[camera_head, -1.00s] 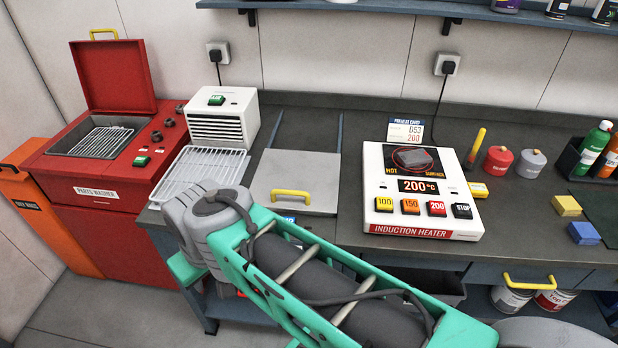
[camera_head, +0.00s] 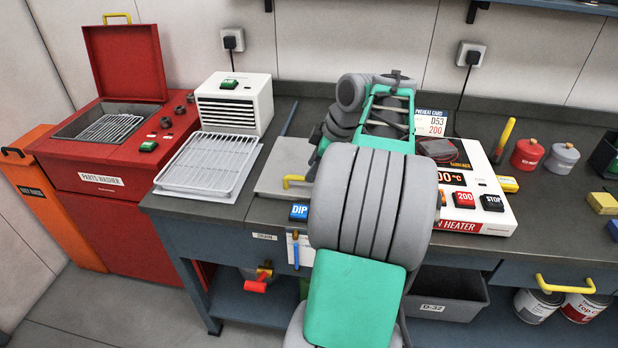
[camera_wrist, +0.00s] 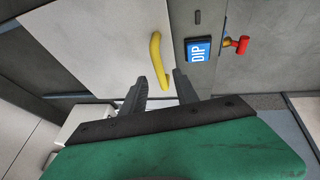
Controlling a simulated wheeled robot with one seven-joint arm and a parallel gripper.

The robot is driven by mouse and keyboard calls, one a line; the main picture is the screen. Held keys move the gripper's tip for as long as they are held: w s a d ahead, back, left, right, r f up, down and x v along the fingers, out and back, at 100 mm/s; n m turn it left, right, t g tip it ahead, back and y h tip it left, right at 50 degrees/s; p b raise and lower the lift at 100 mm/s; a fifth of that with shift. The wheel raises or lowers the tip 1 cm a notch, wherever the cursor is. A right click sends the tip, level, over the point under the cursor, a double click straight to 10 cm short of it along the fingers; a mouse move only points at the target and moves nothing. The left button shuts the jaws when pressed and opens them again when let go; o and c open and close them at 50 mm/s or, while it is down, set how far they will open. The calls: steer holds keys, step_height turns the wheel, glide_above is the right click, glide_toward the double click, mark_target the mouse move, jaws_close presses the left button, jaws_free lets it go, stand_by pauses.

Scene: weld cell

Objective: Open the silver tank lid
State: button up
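The silver tank lid (camera_head: 283,166) lies flat and shut on the bench, left of the induction heater. My arm hides its right part in the head view. Its yellow handle (camera_head: 294,181) is partly visible at the front edge. In the wrist view the lid (camera_wrist: 95,48) is a pale panel, and the curved yellow handle (camera_wrist: 155,52) stands ahead of my gripper (camera_wrist: 160,76). The two dark fingers are apart and empty. The near end of the handle shows between the fingertips; I cannot tell how far below them it is. My gripper is hidden in the head view.
A blue DIP label (camera_head: 299,212) is on the bench front by the lid. A wire rack tray (camera_head: 207,163) and a white heater box (camera_head: 234,103) stand left. A red parts washer (camera_head: 120,145) stands open farther left.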

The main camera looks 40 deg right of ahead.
steer(key=x, duration=0.3)
steer(key=shift+w+f, duration=0.1)
steer(key=shift+f, duration=0.05)
steer(key=shift+c, duration=0.3)
jaws_close()
stand_by(0.9)
